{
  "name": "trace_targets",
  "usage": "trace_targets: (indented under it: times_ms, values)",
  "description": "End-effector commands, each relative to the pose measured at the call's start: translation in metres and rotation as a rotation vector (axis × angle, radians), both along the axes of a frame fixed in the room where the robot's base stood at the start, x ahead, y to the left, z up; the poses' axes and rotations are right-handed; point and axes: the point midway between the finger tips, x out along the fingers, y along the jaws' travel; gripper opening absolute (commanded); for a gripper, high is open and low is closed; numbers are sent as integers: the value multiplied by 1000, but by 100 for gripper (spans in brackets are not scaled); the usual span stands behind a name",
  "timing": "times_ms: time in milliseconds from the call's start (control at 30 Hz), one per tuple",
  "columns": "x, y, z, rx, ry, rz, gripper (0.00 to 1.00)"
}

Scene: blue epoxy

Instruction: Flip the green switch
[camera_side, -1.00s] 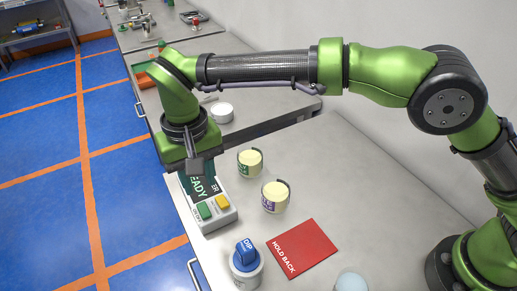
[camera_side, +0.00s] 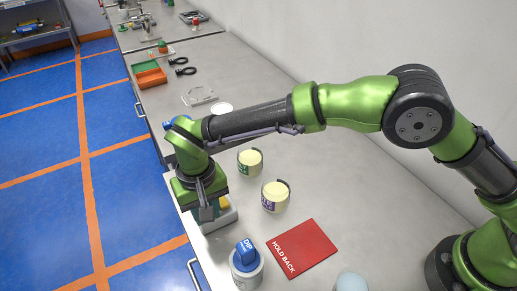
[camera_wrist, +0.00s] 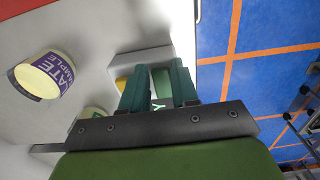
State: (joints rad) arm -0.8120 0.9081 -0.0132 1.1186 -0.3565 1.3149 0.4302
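The green switch (camera_wrist: 161,82) is on a light grey box (camera_wrist: 142,62) near the bench's left edge. In the wrist view it shows between my gripper's two dark teal fingers. My gripper (camera_wrist: 157,76) is open, with a visible gap between the fingers; whether they touch the switch I cannot tell. A yellow switch (camera_wrist: 121,84) beside it is partly hidden by one finger. In the side view my gripper (camera_side: 206,213) is low over the box (camera_side: 223,222) and hides the green switch. Part of a dark green sign with a letter Y shows between the fingers.
Two pale yellow cups (camera_side: 250,162) (camera_side: 275,196) stand right of the box. A blue-topped DIP container (camera_side: 246,262) stands in front, beside a red HOLD BACK card (camera_side: 303,248). The bench edge is close on the left, above the blue floor (camera_side: 130,218).

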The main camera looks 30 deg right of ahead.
Motion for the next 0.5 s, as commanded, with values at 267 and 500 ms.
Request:
trace_targets:
  times_ms: [267,500]
  values:
    - [0,0,1,0,0,0,0]
    - [5,0,2,-1,92,-5,0]
